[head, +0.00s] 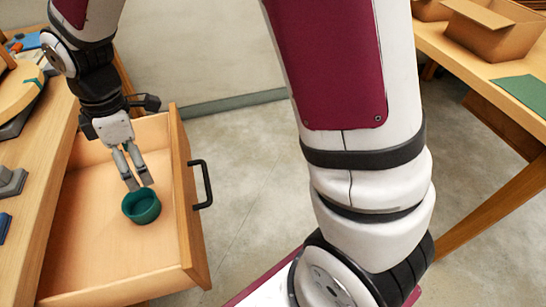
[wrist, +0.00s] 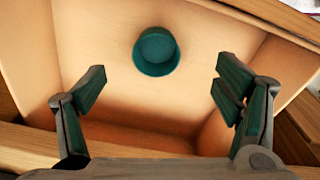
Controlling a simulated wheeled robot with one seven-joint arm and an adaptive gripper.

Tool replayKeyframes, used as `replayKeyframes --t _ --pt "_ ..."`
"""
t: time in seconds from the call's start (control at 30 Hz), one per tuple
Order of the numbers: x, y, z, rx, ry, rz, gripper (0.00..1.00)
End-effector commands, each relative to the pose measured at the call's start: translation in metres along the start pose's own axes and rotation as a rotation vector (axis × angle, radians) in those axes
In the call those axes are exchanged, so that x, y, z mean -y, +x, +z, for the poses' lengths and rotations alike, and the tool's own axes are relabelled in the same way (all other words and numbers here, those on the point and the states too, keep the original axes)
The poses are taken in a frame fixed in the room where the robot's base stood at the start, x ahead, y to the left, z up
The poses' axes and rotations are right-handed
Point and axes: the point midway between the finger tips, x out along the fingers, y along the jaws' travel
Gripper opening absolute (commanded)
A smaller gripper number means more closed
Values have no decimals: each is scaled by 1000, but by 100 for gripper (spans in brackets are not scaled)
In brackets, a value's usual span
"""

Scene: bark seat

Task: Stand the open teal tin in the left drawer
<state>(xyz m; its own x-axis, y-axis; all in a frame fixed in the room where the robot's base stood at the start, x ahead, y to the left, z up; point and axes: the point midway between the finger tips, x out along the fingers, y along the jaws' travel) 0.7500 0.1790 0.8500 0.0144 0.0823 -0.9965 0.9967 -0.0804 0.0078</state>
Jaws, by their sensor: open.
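The open teal tin (head: 141,206) stands upright on the floor of the pulled-out drawer (head: 88,262), in the head view. In the wrist view the tin (wrist: 156,52) sits beyond my fingertips, centred a little left, with its round opening showing. My gripper (head: 133,187) reaches down into the drawer just above and behind the tin. In the wrist view my gripper (wrist: 160,88) has its fingers spread wide with nothing between them. The tin appears apart from the fingers.
The drawer front has a black handle (head: 203,185). A wooden worktop with grey and blue objects lies along the left. A second table at the right holds an open cardboard box (head: 490,30) and a green sheet (head: 524,93). The drawer floor around the tin is clear.

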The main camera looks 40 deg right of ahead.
Motion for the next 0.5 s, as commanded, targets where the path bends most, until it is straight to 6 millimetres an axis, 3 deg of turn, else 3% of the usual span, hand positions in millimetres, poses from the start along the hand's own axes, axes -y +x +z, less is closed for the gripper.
replayKeyframes --t 0.2,0.5 --pt "41 -70 65 78 332 68 84" --pt "130 -133 140 99 850 139 84"
